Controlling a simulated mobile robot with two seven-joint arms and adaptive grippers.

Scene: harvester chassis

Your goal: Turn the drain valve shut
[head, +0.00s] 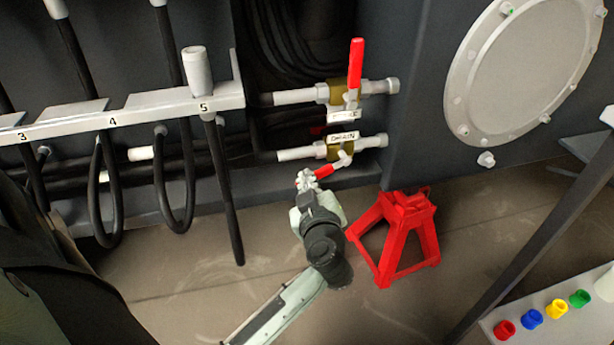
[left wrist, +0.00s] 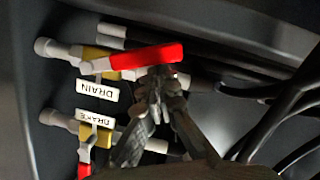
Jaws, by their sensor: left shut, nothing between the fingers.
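The drain valve (head: 335,148) is the lower brass valve on the dark chassis wall, with a white DRAIN label (head: 343,137). Its red handle (head: 324,171) slants down and left from the stem, at an angle to the pipe. In the left wrist view the red handle (left wrist: 147,56) points right, beside the upside-down label (left wrist: 97,90). My left gripper (head: 306,180) is at the handle's free end, fingers shut with nothing between them. In the left wrist view its fingertips (left wrist: 160,76) overlap the handle's edge; whether they touch cannot be told. My right gripper is out of view.
A second valve (head: 336,92) sits just above, its red handle (head: 356,64) upright. A red stand (head: 402,236) is on the floor right of my gripper. Black hoses (head: 180,190) hang left under a numbered rail (head: 150,108). A tray (head: 545,329) with coloured caps is lower right.

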